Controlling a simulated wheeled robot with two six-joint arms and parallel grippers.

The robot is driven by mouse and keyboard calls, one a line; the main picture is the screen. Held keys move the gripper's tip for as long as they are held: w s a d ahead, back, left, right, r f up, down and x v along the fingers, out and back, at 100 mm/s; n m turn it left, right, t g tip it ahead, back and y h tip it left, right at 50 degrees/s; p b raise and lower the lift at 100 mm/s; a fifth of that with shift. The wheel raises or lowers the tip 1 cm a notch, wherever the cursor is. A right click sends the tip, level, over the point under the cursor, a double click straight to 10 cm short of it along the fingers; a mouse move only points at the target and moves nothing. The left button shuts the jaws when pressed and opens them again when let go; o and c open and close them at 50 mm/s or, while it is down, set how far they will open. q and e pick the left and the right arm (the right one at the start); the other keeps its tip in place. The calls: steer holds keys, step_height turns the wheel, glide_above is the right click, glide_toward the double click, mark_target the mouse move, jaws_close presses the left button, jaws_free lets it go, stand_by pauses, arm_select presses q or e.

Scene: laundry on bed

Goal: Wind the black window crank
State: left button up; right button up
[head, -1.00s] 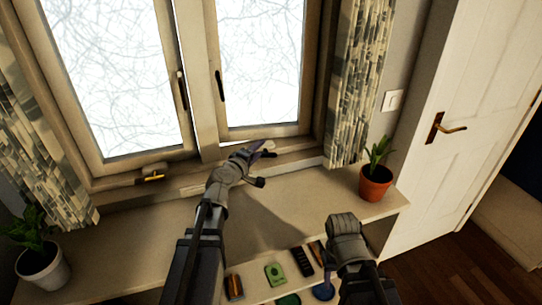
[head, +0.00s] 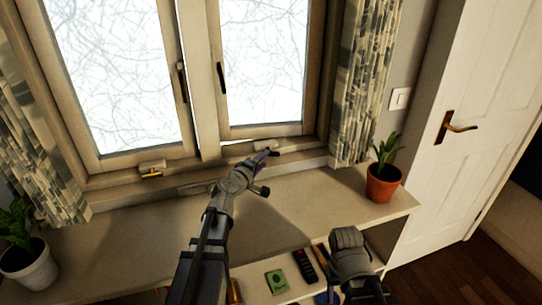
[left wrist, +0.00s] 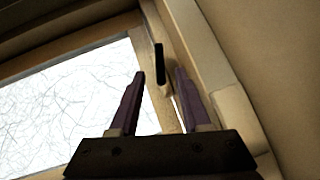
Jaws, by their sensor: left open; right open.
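The black window crank (head: 273,154) sits on a pale housing at the foot of the right window pane. My left gripper (head: 262,159) is close to the crank in the head view. Its two purple fingers are open in the left wrist view (left wrist: 160,73), one on each side of the bar, with no clear contact. The fingers partly cover the crank in the head view. My right gripper (head: 349,240) is low over the shelf, away from the crank; its fingers are hidden.
A second crank with a yellow handle (head: 151,174) is at the left pane. Potted plants stand on the sill at right (head: 384,183) and left (head: 27,262). A green item (head: 276,282) and a black remote (head: 305,265) lie below. A patterned curtain (head: 356,85) hangs right.

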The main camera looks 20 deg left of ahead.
mark_target(270, 155)
arm_select(q)
steer(key=b+x, duration=0.1)
steer(key=x, duration=0.5)
steer(key=shift+w+f, duration=0.1)
steer(key=shift+w, duration=0.2)
steer(key=shift+c, duration=0.3)
jaws_close()
